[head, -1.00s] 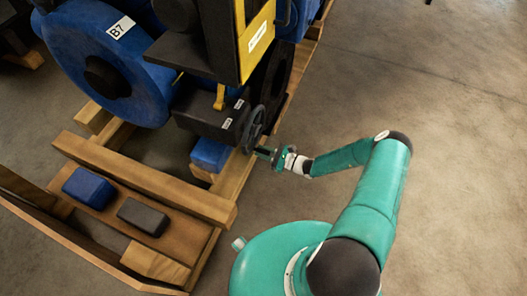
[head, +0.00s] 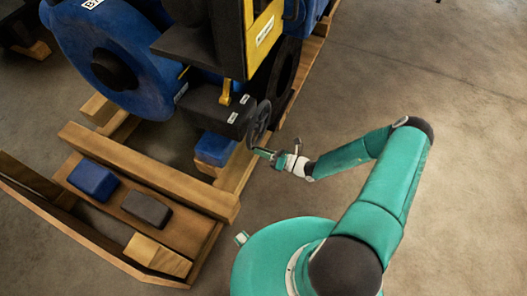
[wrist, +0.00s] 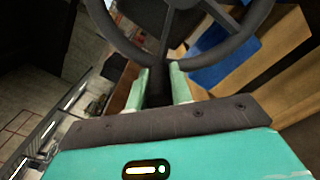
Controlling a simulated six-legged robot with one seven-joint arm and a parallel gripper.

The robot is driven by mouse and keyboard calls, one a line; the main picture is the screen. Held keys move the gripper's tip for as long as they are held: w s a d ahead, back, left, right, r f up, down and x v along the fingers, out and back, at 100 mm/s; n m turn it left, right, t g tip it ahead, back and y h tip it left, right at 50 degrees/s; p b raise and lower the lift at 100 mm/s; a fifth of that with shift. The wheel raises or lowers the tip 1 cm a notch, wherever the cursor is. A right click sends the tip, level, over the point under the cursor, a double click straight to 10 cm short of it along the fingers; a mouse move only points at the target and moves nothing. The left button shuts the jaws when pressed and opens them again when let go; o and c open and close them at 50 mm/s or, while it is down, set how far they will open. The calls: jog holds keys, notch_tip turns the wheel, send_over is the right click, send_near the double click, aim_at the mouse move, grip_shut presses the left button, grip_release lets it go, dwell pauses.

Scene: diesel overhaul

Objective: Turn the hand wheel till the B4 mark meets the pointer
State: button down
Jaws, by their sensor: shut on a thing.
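The dark hand wheel (head: 259,124) stands on the right side of a dark box (head: 215,108) low on the engine. It fills the top of the wrist view, where its rim (wrist: 205,63) and spokes show. My gripper (head: 262,153) is at the lower rim of the wheel. In the wrist view, the two green fingers of my gripper (wrist: 163,85) are shut on a dark part at the bottom of the wheel. Small white labels show on the box, too small to read. I cannot make out the B4 mark or the pointer.
Wooden skid beams (head: 150,172) lie below the engine. A blue block (head: 93,181) and a dark block (head: 146,209) sit on a wooden tray at lower left. Open concrete floor (head: 460,150) lies to the right.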

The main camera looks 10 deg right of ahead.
jog(key=r+m, duration=0.2)
jog(key=shift+s+a+r+m, duration=0.1)
jog(key=shift+s+a+m, duration=0.05)
jog(key=shift+s+m, duration=0.25)
jog(key=shift+r+m, duration=0.8)
jog(key=shift+m, duration=0.2)
jog(key=shift+w+r, duration=0.1)
jog(key=shift+r, duration=0.55)
jog(key=c, duration=1.3)
grip_release()
jog(key=shift+o, duration=0.2)
jog(key=v, duration=1.3)
jog(key=shift+d, duration=0.4)
